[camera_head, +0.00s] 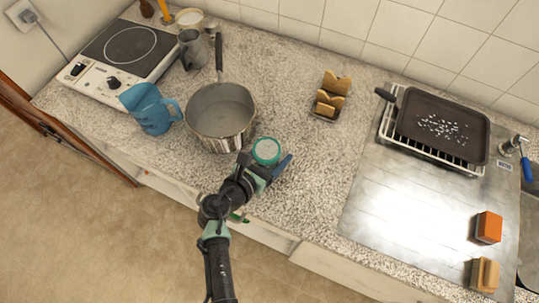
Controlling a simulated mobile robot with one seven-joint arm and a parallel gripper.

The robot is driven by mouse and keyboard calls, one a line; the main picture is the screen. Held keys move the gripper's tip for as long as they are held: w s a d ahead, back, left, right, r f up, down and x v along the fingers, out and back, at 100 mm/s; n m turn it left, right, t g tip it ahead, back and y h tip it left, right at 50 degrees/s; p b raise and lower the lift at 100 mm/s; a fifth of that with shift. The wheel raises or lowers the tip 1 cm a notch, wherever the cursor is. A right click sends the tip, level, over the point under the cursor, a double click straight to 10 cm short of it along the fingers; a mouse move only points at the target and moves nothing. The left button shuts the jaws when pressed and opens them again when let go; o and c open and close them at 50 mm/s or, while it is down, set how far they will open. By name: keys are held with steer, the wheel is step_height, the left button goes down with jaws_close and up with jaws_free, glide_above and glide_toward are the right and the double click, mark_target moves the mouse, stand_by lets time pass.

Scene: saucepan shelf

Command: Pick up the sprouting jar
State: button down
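The likely sprouting jar (266,150) is a small round jar with a pale lid and a green rim, seen from above. It stands near the counter's front edge, right of the saucepan. My gripper (266,159) is right at the jar, from the front side. One finger is dark, at the jar's left; the other has a blue tip, at its right. The fingers are spread apart with the jar between or just beyond them. Whether they touch it is hidden. The jar's lower body is mostly hidden by my gripper.
A saucepan (221,112) stands close left of the jar, its handle pointing back. A blue jug (149,108) is farther left, near a hotplate (126,47). A sponge holder (326,111) sits behind right. Bare counter lies right of the jar, before the metal drainboard (400,205).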

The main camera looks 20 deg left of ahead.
steer(key=shift+r, duration=0.2)
steer(key=shift+r+p, duration=0.95)
steer(key=shift+r, duration=3.9)
steer(key=c, duration=0.5)
jaws_free()
steer(key=c, duration=0.9)
step_height(320, 180, up, 7)
steer(key=p, duration=0.8)
